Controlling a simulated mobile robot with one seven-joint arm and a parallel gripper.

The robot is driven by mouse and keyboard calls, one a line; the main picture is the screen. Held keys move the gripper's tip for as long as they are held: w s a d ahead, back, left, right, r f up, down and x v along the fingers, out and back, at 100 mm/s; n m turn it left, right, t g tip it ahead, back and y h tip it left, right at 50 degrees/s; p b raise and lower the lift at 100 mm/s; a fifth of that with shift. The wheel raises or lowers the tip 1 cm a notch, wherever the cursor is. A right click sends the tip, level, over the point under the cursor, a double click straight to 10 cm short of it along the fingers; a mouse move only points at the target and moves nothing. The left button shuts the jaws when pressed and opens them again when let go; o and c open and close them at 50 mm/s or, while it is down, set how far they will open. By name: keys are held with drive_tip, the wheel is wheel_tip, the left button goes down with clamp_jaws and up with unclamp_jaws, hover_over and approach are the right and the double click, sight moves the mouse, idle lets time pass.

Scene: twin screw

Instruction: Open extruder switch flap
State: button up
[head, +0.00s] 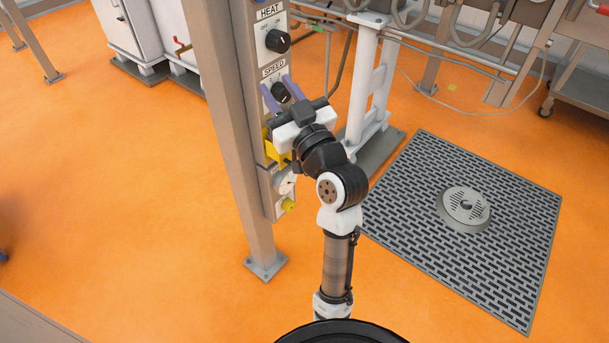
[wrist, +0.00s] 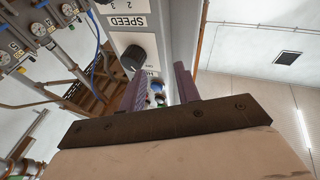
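A yellow box-like part (head: 277,152), which looks like the extruder switch flap, sits on the grey control panel below the SPEED knob (head: 282,92). My gripper partly covers it in the head view, and I cannot tell whether the flap is open or shut. It is not identifiable in the wrist view. My gripper (head: 277,84) is in front of the panel, with its two purple fingers apart and pointing up near the SPEED knob. In the wrist view the fingers (wrist: 161,72) are apart with nothing held, and the SPEED knob (wrist: 136,60) shows beside the left finger.
The HEAT knob (head: 278,41) is above on the panel. A white round part (head: 285,184) and a yellow knob (head: 289,206) are below. A grey post (head: 232,130) stands left of the panel. A floor grate (head: 470,260) lies right; orange floor is clear at left.

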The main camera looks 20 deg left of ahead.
drive_tip(key=d+f+g+h+b, duration=0.1)
drive_tip(key=d+f, duration=0.3)
drive_tip(key=f, duration=0.3)
drive_tip(key=d+f+g+b, duration=0.1)
drive_tip(key=d+f+b, duration=0.1)
drive_tip(key=d+f, duration=0.4)
drive_tip(key=g+b, duration=0.1)
drive_tip(key=g, duration=0.1)
approach(295, 153)
drive_tip(key=p+x, duration=0.2)
drive_tip(key=x, duration=0.7)
drive_tip(key=shift+n+g, duration=0.3)
drive_tip(key=shift+f, duration=0.1)
clamp_jaws()
